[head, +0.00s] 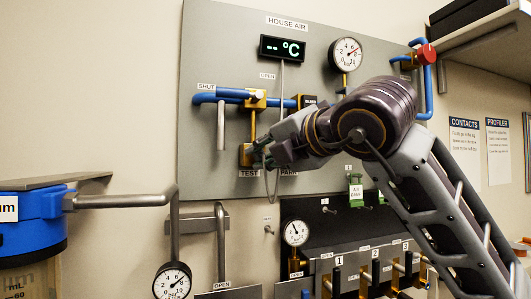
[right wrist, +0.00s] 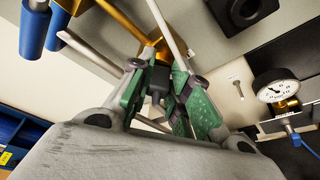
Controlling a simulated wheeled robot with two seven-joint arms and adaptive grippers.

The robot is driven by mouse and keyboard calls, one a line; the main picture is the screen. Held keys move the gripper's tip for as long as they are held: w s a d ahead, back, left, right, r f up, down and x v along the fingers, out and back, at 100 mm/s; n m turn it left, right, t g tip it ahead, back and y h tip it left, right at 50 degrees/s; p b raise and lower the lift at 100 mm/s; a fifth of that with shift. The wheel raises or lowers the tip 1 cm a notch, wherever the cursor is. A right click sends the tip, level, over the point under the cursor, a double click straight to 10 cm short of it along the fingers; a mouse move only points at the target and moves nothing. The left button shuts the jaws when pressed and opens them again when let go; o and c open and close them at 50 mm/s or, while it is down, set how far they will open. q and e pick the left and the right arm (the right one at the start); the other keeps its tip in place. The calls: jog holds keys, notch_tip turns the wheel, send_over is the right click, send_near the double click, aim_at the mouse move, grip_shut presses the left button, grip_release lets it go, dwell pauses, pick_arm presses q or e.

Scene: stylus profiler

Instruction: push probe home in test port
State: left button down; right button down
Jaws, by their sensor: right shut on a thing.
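The brass test port (head: 246,155) sits on the grey panel above the TEST label; it also shows in the right wrist view (right wrist: 163,50). My right gripper (head: 264,155) is at the port's right side, with its green fingers closing on the dark probe. In the right wrist view the dark probe (right wrist: 157,88) lies between the two fingers (right wrist: 165,90), with its front end at the brass port. How deep it sits in the port cannot be told. My left gripper is not in view.
A thin grey cable (head: 281,80) runs down from the temperature display (head: 282,48) and loops below my gripper. Blue pipe (head: 230,96) with a brass valve (head: 257,98) lies above the port. The PARK spot beside TEST is partly hidden. A gauge (head: 295,232) and numbered valves stand below.

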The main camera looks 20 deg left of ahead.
jog(key=c, duration=1.3)
grip_release()
jog(key=shift+o, duration=0.2)
jog(key=shift+c, duration=0.4)
jog(key=shift+s+d+f+b, duration=0.1)
jog(key=shift+s+d+b, duration=0.55)
jog(key=shift+s+b, duration=0.25)
jog(key=s+d, duration=0.1)
jog(key=s+b, duration=0.1)
jog(key=s+d+b, duration=0.1)
jog(key=s, duration=0.1)
jog(key=shift+d, duration=0.3)
jog(key=v, duration=1.2)
